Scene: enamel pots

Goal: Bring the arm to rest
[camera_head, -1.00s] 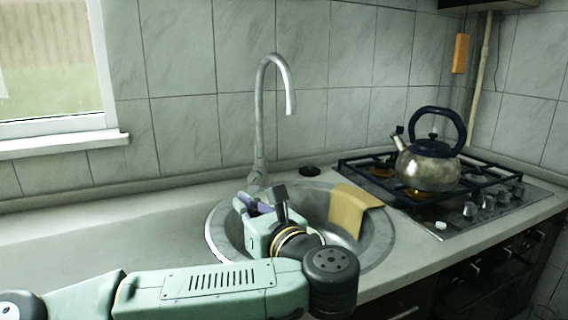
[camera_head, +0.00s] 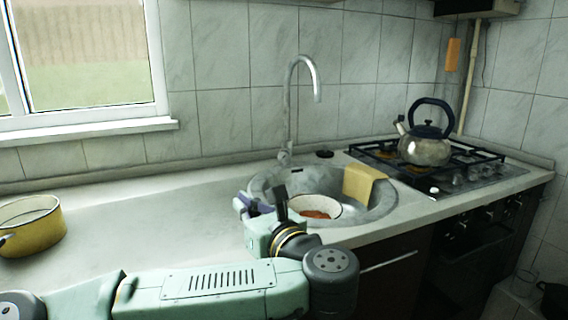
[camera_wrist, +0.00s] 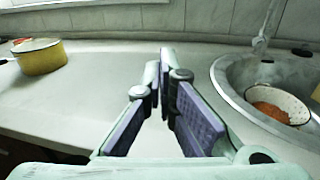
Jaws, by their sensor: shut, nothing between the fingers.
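My gripper (camera_head: 246,206) is empty and its purple-padded fingers are shut, their tips meeting in the wrist view (camera_wrist: 166,56). It is in front of the sink's left side in the head view, and the wrist view shows it pointing over the bare counter between the pot and the sink. My arm stretches across the bottom of the head view, bent at the elbow. No object touches the fingers.
A yellow pot (camera_head: 38,238) stands on the counter (camera_head: 130,215) at left. A kettle (camera_head: 425,148) stands on the stove.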

